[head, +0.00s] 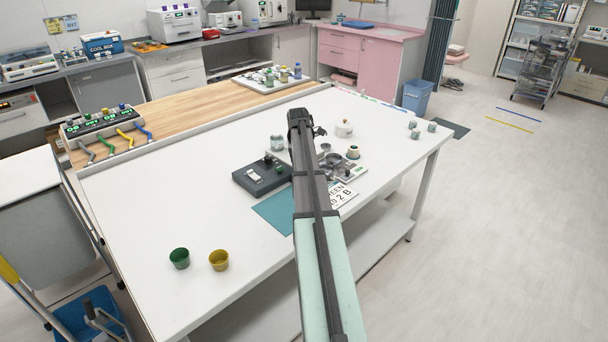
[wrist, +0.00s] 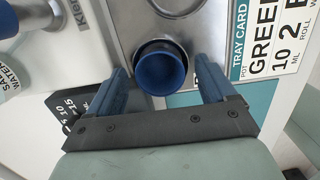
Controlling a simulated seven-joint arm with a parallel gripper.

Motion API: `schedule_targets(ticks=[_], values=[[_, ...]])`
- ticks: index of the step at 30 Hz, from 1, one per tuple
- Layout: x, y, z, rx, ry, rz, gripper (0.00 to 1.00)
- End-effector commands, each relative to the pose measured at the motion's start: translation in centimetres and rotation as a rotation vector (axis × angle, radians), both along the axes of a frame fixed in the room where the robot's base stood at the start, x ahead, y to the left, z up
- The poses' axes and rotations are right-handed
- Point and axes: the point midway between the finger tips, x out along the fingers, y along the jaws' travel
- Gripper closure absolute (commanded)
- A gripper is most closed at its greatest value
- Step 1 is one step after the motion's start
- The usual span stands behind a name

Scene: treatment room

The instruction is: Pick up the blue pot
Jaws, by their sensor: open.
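The blue pot (wrist: 161,71) shows in the wrist view, round with an open top. It is at the edge of a grey metal tray (wrist: 205,42). My gripper (wrist: 161,66) is open, with one finger on each side of the pot. I cannot tell whether either finger touches it. In the head view my arm covers the pot and the fingers. The metal tray also shows there, to the right of my arm (head: 352,172).
A tray card (head: 342,195) reading GREEN lies beside the tray. A dark box (head: 262,178) and teal mat (head: 273,210) lie left of my arm. Green (head: 179,258) and yellow (head: 219,260) pots stand front left. The white table (head: 150,215) is clear around them.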

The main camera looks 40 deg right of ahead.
Motion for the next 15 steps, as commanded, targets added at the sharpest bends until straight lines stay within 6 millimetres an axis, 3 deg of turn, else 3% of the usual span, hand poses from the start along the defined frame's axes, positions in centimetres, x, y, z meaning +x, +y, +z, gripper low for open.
schedule_targets(ticks=[2, 15], values=[[0.00, 0.01, 0.02, 0.000, 0.000, 0.000, 0.16], [0.01, 0.02, 0.03, 0.000, 0.001, 0.000, 0.58]])
